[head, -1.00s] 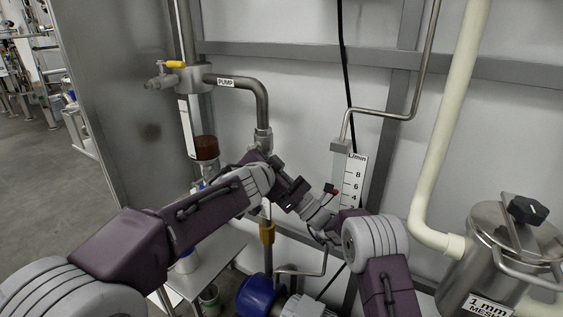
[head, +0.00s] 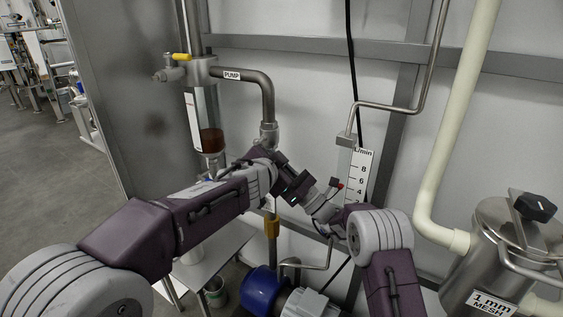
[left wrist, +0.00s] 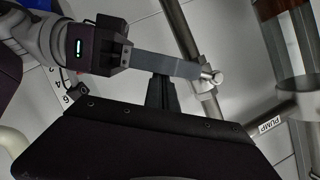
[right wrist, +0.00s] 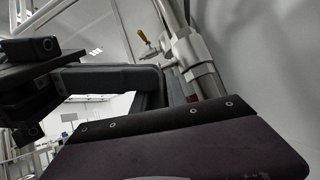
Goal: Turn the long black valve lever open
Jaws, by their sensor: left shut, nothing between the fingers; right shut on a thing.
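In the head view my wrists cross in front of the pipe and hide the lever and the fingertips. The valve fitting (right wrist: 185,48) also shows in the right wrist view.
The pump pipe (head: 268,95) comes down behind my left wrist. A sight glass with brown liquid (head: 211,141) stands left of it. A flow gauge (head: 358,178) is close behind my right wrist. A blue pump (head: 262,290) lies below, and a steel strainer (head: 500,255) stands at right.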

